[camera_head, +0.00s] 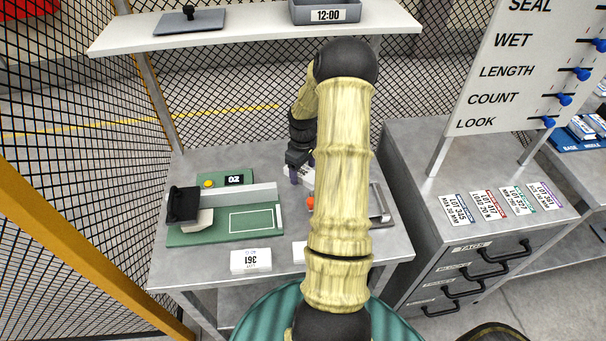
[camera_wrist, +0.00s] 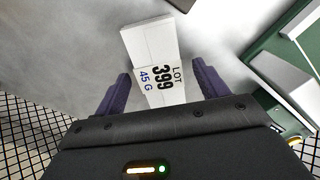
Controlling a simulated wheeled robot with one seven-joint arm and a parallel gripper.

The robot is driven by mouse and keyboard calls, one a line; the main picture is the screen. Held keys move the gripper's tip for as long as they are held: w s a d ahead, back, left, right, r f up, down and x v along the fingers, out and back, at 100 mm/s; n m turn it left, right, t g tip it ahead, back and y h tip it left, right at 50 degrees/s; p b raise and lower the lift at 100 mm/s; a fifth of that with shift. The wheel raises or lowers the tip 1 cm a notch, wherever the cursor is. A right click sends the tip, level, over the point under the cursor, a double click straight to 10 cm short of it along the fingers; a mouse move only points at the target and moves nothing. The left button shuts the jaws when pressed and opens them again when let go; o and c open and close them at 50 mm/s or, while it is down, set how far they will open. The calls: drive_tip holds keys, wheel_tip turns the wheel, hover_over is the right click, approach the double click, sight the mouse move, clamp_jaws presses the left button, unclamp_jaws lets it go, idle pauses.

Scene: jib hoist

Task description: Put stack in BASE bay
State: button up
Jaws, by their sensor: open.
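My gripper (camera_wrist: 161,78) is open, with one purple finger on each side of the block; contact cannot be told. It also shows in the head view (camera_head: 302,178). A blue tray (camera_head: 574,148) with BASE and MIDDLE labels stands at the far right.
A green station (camera_head: 215,233) with a black-ended bar is on the table's left. Several lot cards (camera_head: 495,203) lie on the drawer cabinet under a sign board (camera_head: 525,70). A shelf (camera_head: 240,28) spans the back.

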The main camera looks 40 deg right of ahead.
sight(303, 171)
drive_tip(key=c, duration=1.2)
drive_tip(key=shift+r, duration=0.1)
wheel_tip(303, 171, up, 10)
drive_tip(key=shift+f, duration=0.1)
